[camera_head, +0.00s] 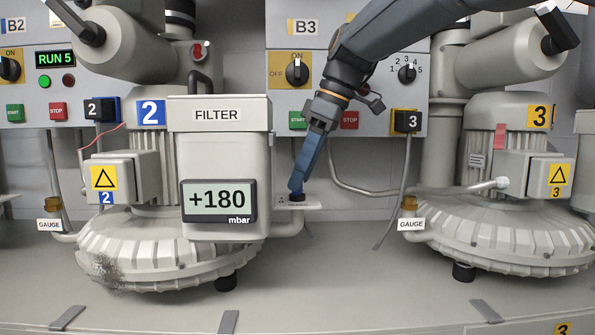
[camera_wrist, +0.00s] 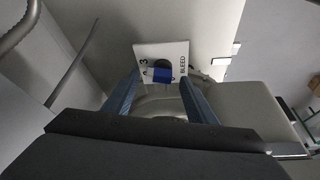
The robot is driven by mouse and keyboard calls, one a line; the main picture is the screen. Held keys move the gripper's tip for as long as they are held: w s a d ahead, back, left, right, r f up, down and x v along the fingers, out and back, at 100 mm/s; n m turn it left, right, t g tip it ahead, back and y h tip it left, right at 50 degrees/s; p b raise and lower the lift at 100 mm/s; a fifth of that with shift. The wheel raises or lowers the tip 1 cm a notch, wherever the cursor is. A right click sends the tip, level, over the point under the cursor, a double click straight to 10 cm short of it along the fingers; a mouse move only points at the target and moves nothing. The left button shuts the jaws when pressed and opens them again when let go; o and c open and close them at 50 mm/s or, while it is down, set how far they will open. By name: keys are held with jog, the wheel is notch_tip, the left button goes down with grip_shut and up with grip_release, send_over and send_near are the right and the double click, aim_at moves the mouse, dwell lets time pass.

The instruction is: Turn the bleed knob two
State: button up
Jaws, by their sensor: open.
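The bleed knob (camera_wrist: 160,74) is dark with a blue bar across it. It sits on a white plate (camera_wrist: 181,49) marked BLEED with small numbers, of which a 3 can be read. In the head view the knob (camera_head: 297,197) shows small and dark on a bracket to the right of blower 2's filter. My gripper (camera_head: 295,187) points down with its blue fingers just over the knob, partly covering it. In the wrist view the open fingers (camera_wrist: 161,88) stand on either side of the knob. I cannot tell whether they touch it.
The filter box (camera_head: 229,150) with a +180 mbar display (camera_head: 219,201) stands close left of my gripper. Behind are the B3 panel (camera_head: 285,118) and a grey hose (camera_head: 368,191). Blower 3 (camera_head: 500,226) is at right. The bench (camera_head: 330,285) in front is mostly clear.

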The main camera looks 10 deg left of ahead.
jog(key=shift+a+f, duration=0.15)
jog(key=shift+f, duration=0.25)
jog(key=c, duration=1.1)
jog(key=shift+m+t, duration=0.3)
jog(key=shift+m, duration=0.5)
jog(key=o, duration=1.1)
jog(key=shift+s, duration=0.15)
